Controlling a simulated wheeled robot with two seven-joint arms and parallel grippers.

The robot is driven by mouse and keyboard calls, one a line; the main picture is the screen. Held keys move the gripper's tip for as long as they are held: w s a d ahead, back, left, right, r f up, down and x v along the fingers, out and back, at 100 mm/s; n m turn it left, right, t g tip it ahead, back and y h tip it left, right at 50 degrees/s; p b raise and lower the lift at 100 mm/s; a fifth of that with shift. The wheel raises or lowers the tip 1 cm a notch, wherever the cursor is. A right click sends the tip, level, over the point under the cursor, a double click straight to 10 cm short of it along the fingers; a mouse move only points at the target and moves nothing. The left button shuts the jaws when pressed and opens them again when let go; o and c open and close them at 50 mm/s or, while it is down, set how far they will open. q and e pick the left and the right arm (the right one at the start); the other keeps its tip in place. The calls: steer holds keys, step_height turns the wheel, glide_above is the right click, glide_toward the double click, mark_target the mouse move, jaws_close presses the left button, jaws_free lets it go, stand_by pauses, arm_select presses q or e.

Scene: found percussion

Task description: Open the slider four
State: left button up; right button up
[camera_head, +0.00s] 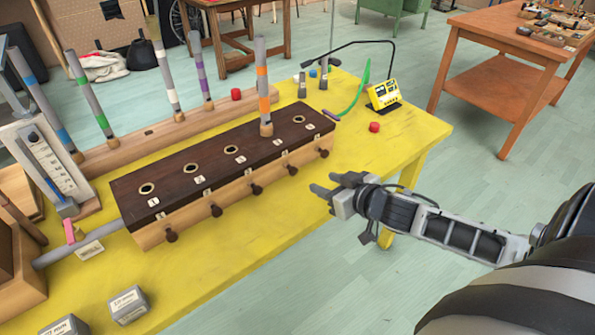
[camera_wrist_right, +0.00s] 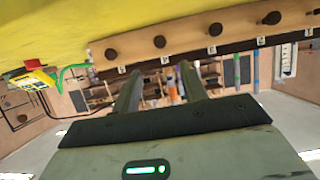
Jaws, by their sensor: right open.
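A long dark-topped wooden box (camera_head: 215,165) stands on the yellow table, with round holes on top and a row of dark slider knobs along its front. Counting from the left, the fourth knob (camera_head: 292,169) is below a grey pipe with orange bands (camera_head: 264,95) standing upright in the fourth hole. My right gripper (camera_head: 325,184) is open and empty, in front of the box and apart from it. In the right wrist view, the fourth knob (camera_wrist_right: 159,41) lies beyond the gap between the fingers (camera_wrist_right: 160,70). My left gripper is not in view.
The fifth knob (camera_head: 323,153) and third knob (camera_head: 257,190) flank the fourth. A green curved tube (camera_head: 358,95), a red block (camera_head: 374,127) and a yellow device (camera_head: 384,94) are at the right. The yellow table (camera_head: 415,140) has bare surface right of the box.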

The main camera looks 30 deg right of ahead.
mark_target(295, 171)
steer(key=x, duration=1.2)
steer(key=shift+a+b, duration=0.1)
steer(key=shift+b, duration=0.25)
steer(key=shift+f, duration=0.1)
jaws_close()
